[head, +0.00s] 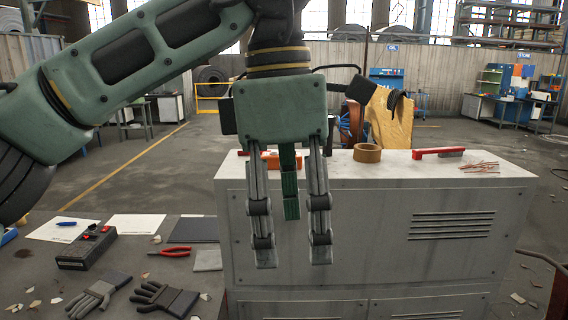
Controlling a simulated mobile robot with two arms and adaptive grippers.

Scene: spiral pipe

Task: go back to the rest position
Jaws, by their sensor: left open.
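My left gripper (292,262) hangs fingers down in the middle of the head view, in front of the grey metal cabinet (365,225). Its fingers are apart and I see nothing between their tips. A green strip shows behind and between the fingers, higher up; I cannot tell what it belongs to. My left arm comes in from the upper left. My right gripper does not show in this view.
On the cabinet top lie a brown tape roll (367,153), a red-handled brush (438,153) and thin copper-coloured rods (480,167). At lower left are gloves (165,299), red pliers (169,252) and a dark box (87,248). Open floor lies behind.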

